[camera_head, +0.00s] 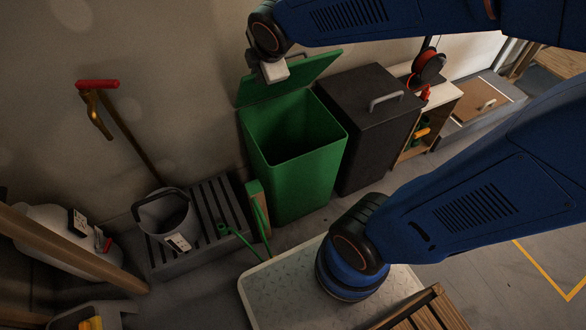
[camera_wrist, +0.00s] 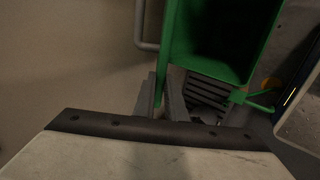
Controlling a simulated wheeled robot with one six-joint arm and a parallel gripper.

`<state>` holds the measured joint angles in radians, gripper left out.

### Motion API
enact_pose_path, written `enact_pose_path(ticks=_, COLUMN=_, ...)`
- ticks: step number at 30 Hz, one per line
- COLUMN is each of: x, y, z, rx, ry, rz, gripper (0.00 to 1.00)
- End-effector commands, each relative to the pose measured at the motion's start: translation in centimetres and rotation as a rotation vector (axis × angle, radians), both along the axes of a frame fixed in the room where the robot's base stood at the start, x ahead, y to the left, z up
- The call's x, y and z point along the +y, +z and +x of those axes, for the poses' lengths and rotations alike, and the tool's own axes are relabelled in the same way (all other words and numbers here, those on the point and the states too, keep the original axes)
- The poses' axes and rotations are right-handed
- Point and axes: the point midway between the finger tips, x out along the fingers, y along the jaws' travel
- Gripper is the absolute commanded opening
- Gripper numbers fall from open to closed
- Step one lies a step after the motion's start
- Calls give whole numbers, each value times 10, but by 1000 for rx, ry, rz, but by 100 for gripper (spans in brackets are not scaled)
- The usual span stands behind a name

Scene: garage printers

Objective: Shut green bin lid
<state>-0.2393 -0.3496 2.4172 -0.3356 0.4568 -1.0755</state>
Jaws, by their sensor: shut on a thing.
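The green bin (camera_head: 293,190) stands upright against the wall in the head view, with its dark inside showing. Its green lid (camera_head: 310,72) is raised, tilted back towards the wall. In the wrist view the lid shows nearly edge-on as a thin green strip (camera_wrist: 164,60), beside the open bin (camera_wrist: 246,77). My gripper (camera_wrist: 163,103) is shut on the lid near its left edge. In the head view my gripper (camera_head: 262,74) is at the lid's upper left corner, its fingertips partly hidden by the wrist.
A black lidded bin (camera_head: 372,130) stands close on the right of the green bin. A slatted grey platform (camera_head: 205,213) with a grey bucket (camera_head: 165,215) is on the left. A pale cart top (camera_head: 275,290) lies in front, below my arm.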

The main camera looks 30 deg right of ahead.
Motion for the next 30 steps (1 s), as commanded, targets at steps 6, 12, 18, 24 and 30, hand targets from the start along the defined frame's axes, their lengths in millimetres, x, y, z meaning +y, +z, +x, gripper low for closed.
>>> enact_pose_path(ticks=6, x=0, y=-10, z=-12, rx=-44, ry=2, rz=0, gripper=0)
enact_pose_path(ticks=12, x=0, y=-17, z=-21, rx=-81, ry=1, rz=-2, gripper=0)
enact_pose_path(ticks=18, x=0, y=-19, z=-23, rx=-93, ry=1, rz=1, gripper=0)
enact_pose_path(ticks=24, x=0, y=-19, z=-23, rx=-93, ry=1, rz=1, gripper=18)
enact_pose_path(ticks=30, x=0, y=-19, z=-23, rx=-93, ry=1, rz=1, gripper=33)
